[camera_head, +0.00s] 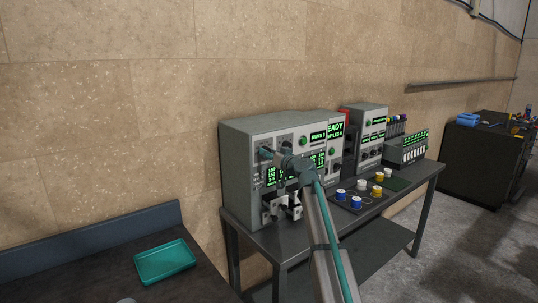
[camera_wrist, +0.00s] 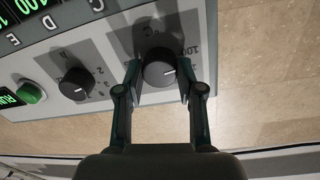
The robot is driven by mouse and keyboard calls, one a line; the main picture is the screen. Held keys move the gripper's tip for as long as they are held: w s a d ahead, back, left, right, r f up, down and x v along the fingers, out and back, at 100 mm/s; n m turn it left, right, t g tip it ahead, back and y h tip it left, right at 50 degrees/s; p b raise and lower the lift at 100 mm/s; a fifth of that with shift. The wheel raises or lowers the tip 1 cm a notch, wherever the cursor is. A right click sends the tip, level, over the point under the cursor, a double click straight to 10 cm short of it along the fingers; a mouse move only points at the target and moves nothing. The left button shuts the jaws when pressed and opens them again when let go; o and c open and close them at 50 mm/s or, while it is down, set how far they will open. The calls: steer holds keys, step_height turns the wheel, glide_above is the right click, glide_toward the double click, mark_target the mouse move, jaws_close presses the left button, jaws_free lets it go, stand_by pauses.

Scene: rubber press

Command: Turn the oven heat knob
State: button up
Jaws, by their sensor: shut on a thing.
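The oven heat knob (camera_wrist: 159,70) is a round black knob with a white pointer line, on a light grey panel marked with °C and 100. In the wrist view my gripper (camera_wrist: 159,78) has one finger on each side of the knob and is shut on it. In the head view my gripper (camera_head: 264,153) reaches the upper left front of the grey oven unit (camera_head: 237,160), and my arm hides part of that front. The knob itself cannot be made out there.
A second black knob (camera_wrist: 76,83) and a green button (camera_wrist: 30,92) sit left of the held knob in the wrist view. More grey machines (camera_head: 366,118) stand to the right on the bench. Several blue, white and yellow pieces lie on a dark tray (camera_head: 352,206). A teal tray (camera_head: 165,262) lies at left.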

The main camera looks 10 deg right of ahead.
steer(key=m, duration=1.4)
steer(key=shift+d+r+m+g, duration=0.1)
steer(key=shift+m+g, duration=0.3)
stand_by(0.5)
steer(key=o, duration=1.2)
steer(key=shift+c, duration=0.2)
steer(key=v, duration=1.2)
